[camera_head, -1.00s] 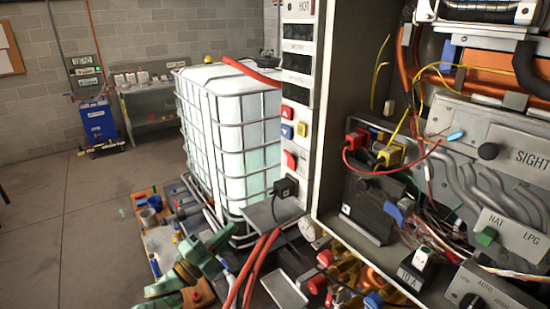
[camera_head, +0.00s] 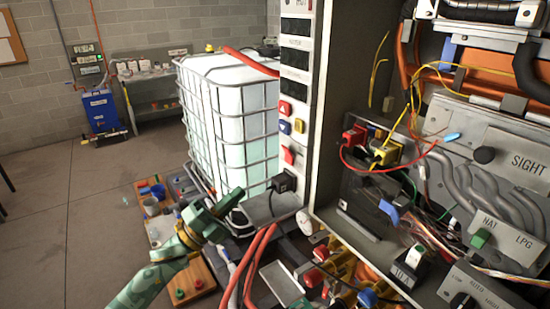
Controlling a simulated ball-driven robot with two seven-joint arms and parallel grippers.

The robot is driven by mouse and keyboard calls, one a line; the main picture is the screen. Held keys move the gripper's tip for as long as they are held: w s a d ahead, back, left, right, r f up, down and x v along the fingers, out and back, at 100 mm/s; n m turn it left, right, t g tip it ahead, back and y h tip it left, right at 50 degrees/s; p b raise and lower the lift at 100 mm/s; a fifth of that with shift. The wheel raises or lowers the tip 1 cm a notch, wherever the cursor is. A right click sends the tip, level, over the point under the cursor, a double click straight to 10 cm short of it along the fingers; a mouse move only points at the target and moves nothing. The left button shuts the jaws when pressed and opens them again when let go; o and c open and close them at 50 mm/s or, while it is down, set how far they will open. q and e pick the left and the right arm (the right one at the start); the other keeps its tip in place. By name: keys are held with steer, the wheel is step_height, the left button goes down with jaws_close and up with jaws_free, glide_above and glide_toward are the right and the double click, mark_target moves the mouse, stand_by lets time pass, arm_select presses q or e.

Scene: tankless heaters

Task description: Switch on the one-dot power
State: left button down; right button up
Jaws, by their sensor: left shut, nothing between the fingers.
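My left gripper (camera_head: 234,197), green, reaches in from the lower left. It is shut and empty, in front of the white caged tank and left of the control column. The narrow light control column (camera_head: 300,100) carries red, blue and yellow buttons (camera_head: 285,127), with a lower red switch (camera_head: 288,155). A green switch (camera_head: 480,238) is on the NAT/LPG plate. I cannot make out any dot marks, so I cannot tell which is the one-dot power. My right gripper is not in view.
A black plug (camera_head: 284,182) with a cable sticks out of the column near my gripper. Red hoses (camera_head: 258,262) hang below it. The caged tank (camera_head: 235,120) stands behind. Loose wires (camera_head: 445,225) crowd the cabinet. Open floor (camera_head: 70,220) lies at left.

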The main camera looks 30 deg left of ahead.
mark_target(284, 149)
arm_select(q)
steer(key=p+x, duration=0.4)
steer(key=x, duration=0.9)
steer(key=shift+p, duration=0.4)
steer(key=shift+w+d+r, duration=0.15)
steer(key=shift+w+r, duration=0.05)
steer(key=shift+r, duration=0.05)
